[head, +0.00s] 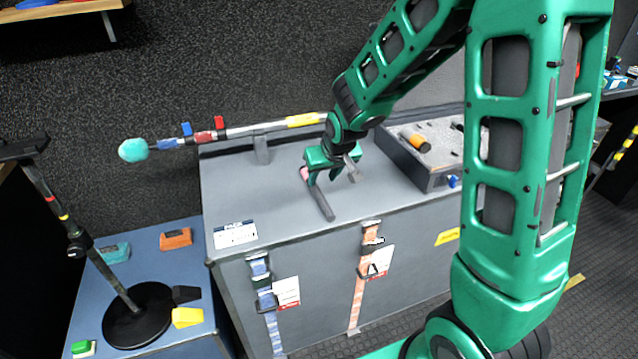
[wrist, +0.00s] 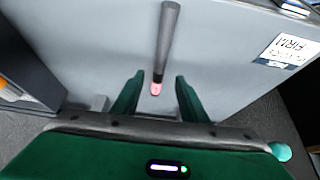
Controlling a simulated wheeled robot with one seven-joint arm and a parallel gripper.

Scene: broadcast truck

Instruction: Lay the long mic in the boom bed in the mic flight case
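The long mic (head: 322,203), a dark grey tapered rod with a pink end, lies on top of a grey cabinet. It also shows in the wrist view (wrist: 167,40), its pink end nearest my gripper. My gripper (head: 325,178) is over the pink-end part of the mic. In the wrist view its green fingers (wrist: 160,77) are apart, one on each side of the mic, with gaps visible. The mic flight case (head: 437,183) is an open grey box to the right on the cabinet, with speckled foam and an orange-and-grey mic inside. My arm hides part of the case.
A boom pole (head: 258,129) with a teal fuzzy end rests on a support along the cabinet's back. A black stand (head: 140,318) is on a blue surface at the left, with small coloured blocks.

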